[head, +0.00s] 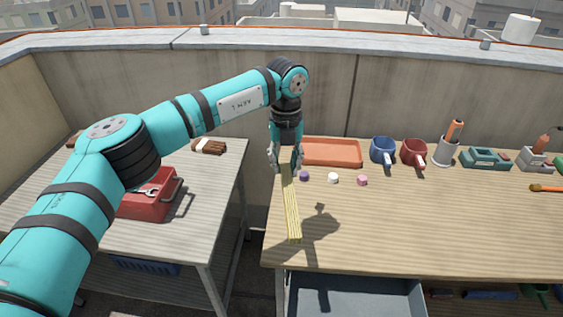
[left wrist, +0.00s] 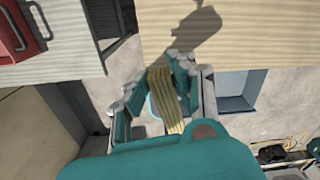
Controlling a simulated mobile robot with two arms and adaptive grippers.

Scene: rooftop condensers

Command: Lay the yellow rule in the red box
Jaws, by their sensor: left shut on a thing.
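My left gripper (head: 286,160) is shut on the upper end of the yellow rule (head: 291,210), over the left end of the right-hand workbench. The rule hangs from the fingers toward the front of the bench. In the left wrist view the rule (left wrist: 166,98) lies between the two fingers (left wrist: 160,92). The red box (head: 150,206) stands on the left-hand table, left of the gripper and partly behind my arm. A wrench (head: 150,190) shows in it. A part of the red box (left wrist: 9,38) shows in the left wrist view. My right gripper is not in view.
A gap separates the left table (head: 215,178) from the workbench (head: 420,225). A brush (head: 209,146) lies at the left table's back. The bench front is clear.

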